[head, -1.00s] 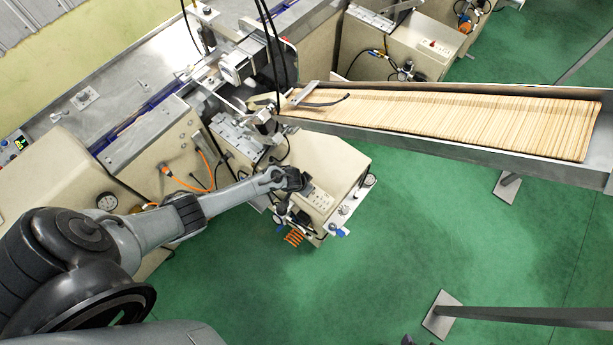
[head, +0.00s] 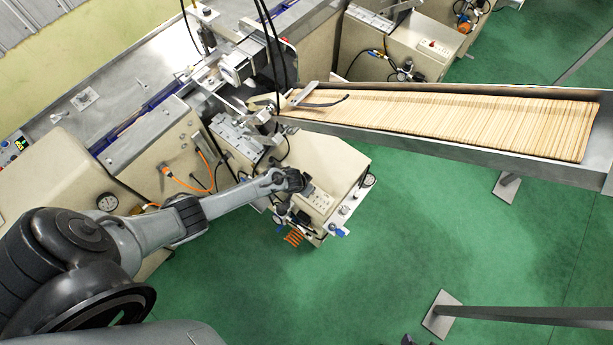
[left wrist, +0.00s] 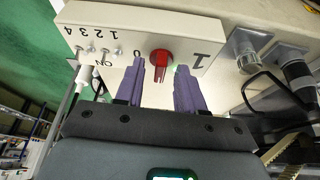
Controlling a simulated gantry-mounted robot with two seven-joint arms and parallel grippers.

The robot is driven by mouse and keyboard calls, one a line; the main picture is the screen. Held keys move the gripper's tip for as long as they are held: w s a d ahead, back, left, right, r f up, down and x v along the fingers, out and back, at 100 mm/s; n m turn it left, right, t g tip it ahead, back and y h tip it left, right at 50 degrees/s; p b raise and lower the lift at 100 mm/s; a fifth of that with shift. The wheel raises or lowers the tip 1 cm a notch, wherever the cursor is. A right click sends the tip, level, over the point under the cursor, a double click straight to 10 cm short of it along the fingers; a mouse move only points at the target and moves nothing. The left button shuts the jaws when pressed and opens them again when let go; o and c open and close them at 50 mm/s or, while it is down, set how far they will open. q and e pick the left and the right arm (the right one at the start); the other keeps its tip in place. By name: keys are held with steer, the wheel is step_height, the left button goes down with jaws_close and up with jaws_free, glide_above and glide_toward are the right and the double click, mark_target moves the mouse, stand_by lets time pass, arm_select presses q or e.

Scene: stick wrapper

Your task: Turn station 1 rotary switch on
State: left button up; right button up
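The station 1 rotary switch (left wrist: 160,58) is a red knob on a cream panel (left wrist: 110,18), seen upside down in the left wrist view. A "0" mark is to its left and a large "1" or "I" mark to its right. My left gripper (left wrist: 160,72) has its two purple fingers apart, one on each side of the knob, with a gap visible. I cannot tell whether either finger touches it. My right gripper is out of view.
Small toggle switches (left wrist: 104,52) sit left of the knob, and round metal fittings with a black cable (left wrist: 250,50) sit right. A long tray of wooden sticks (head: 450,118) extends right above the box. Open green floor (head: 400,250) lies below.

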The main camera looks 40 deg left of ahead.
arm_select(q)
steer(key=shift+r, duration=0.1)
steer(key=shift+s+r+p, duration=0.25)
steer(key=shift+r+p, duration=0.1)
steer(key=shift+r, duration=0.25)
steer(key=p+v, duration=0.1)
steer(key=v, duration=0.8)
steer(key=shift+s+p, duration=0.15)
steer(key=shift+p, duration=0.15)
steer(key=shift+r, duration=0.1)
